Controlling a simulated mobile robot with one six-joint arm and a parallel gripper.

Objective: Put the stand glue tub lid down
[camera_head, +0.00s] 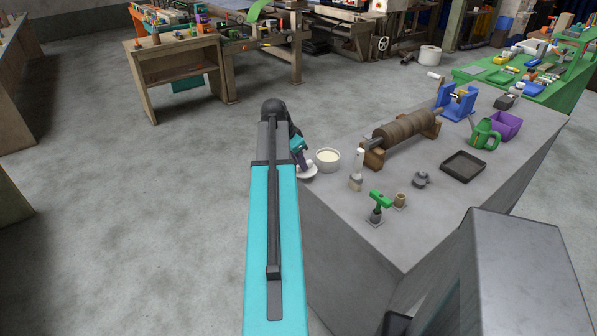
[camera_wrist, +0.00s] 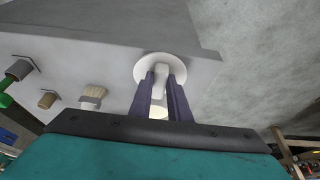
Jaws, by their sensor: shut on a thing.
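My gripper (camera_wrist: 163,82) has two dark purple fingers shut on the upright knob of the white glue tub lid (camera_wrist: 147,66). The lid is a round disc beyond the fingertips, near the workbench edge. In the head view the lid (camera_head: 309,171) shows in part below my gripper (camera_head: 302,160), just left of the tub. I cannot tell whether the lid touches the bench top. The white glue tub (camera_head: 328,164) stands open with cream glue inside. In the wrist view a cream patch shows between the fingers, perhaps the tub.
On the grey workbench (camera_head: 420,215) a brush (camera_head: 356,180) stands near the tub. A roller (camera_head: 404,131) on wooden supports lies behind. A green-handled tool (camera_head: 380,203), a small wooden cup (camera_head: 400,200) and a black tray (camera_head: 463,166) are further right. Open floor lies left of the bench.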

